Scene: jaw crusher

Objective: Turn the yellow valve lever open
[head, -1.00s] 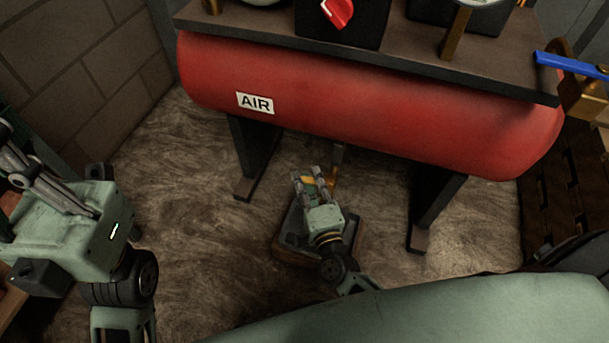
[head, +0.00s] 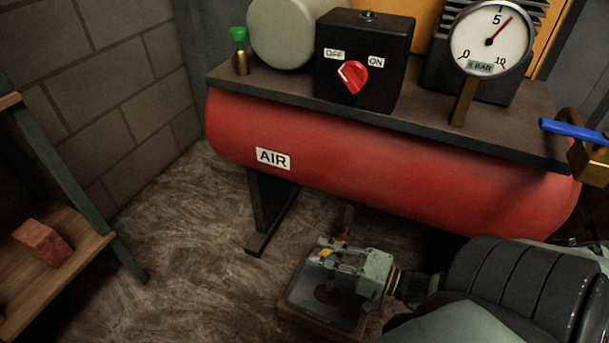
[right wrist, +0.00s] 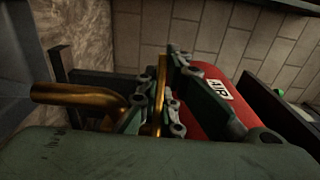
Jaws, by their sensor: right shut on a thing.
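My right gripper (head: 337,255) is low in front of the red air tank, above a dark tray on the floor. Its fingers point left in the head view and are closed around the yellow valve lever. In the right wrist view the lever (right wrist: 160,95) stands as a narrow yellow strip between the fingers of the gripper (right wrist: 163,92). A brass drain pipe (right wrist: 75,97) runs in from the left beside it. The fingers hide much of the lever and valve in the head view. My left gripper is out of view.
The red tank (head: 380,160) carries a switch box (head: 365,50) with a red knob and a gauge (head: 491,38) reading above 5. The wooden-sided tray (head: 312,290) is under the gripper. A shelf with a red brick (head: 42,243) is at left. Floor left of the tray is clear.

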